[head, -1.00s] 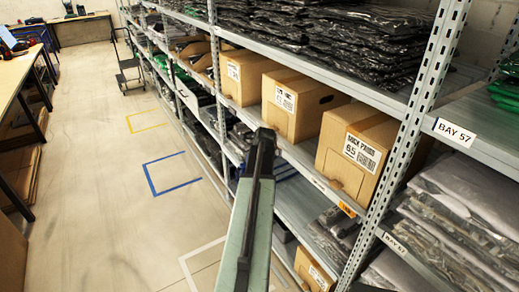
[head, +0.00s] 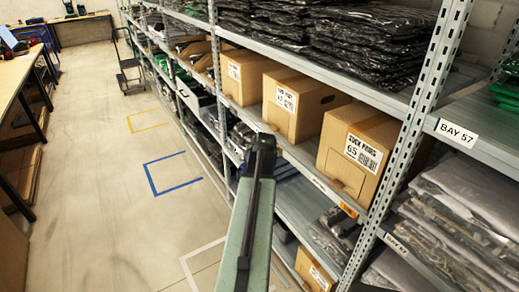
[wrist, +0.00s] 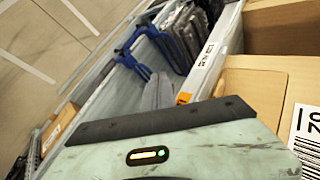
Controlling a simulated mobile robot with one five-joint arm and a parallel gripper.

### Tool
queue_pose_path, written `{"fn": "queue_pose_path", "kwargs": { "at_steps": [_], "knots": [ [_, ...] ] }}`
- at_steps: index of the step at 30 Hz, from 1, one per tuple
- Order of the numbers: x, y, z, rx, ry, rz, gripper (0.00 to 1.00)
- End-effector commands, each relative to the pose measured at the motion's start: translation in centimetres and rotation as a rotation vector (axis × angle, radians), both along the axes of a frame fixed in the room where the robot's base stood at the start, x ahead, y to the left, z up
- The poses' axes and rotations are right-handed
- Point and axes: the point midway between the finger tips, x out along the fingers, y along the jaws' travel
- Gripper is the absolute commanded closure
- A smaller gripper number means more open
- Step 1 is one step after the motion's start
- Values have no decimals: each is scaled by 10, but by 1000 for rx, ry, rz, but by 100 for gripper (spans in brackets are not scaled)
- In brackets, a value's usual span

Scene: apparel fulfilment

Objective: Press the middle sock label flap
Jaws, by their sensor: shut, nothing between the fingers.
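Several brown sock boxes stand in a row on the middle shelf. The middle box (head: 312,98) has a white printed label (head: 285,98) on its front. I cannot tell whether its flap stands out. The right box (head: 338,138) has a label reading "SOCK PAIRS 65", with a flap outline below it. My pale green arm rises in front of the shelf, left of the right box. In the wrist view my gripper (wrist: 160,120) shows as a dark bar and is shut and empty. A box face (wrist: 255,92) with a partly cut-off label is to its right. Any contact is unclear.
The shelf edge (head: 322,185) carries white and orange tags. A steel upright (head: 425,100) stands to the right, with bagged garments (head: 470,210) beyond. Dark bagged clothes (head: 350,40) fill the shelf above. The aisle floor (head: 100,220) on the left is clear.

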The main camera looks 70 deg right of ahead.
Motion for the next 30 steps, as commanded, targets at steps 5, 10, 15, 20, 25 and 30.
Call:
{"fn": "queue_pose_path", "kwargs": {
  "at_steps": [5, 10, 15, 20, 25, 30],
  "knots": [
    [9, 39, 36, 0, -5, 6, 100],
    [15, 65, 59, 0, -7, 8, 100],
    [18, 78, 70, 0, -6, 9, 100],
    [20, 82, 71, 1, -7, 9, 100],
    [20, 81, 70, 1, -8, 9, 100],
    [38, 90, 68, 8, 14, 56, 100]
  ]
}}
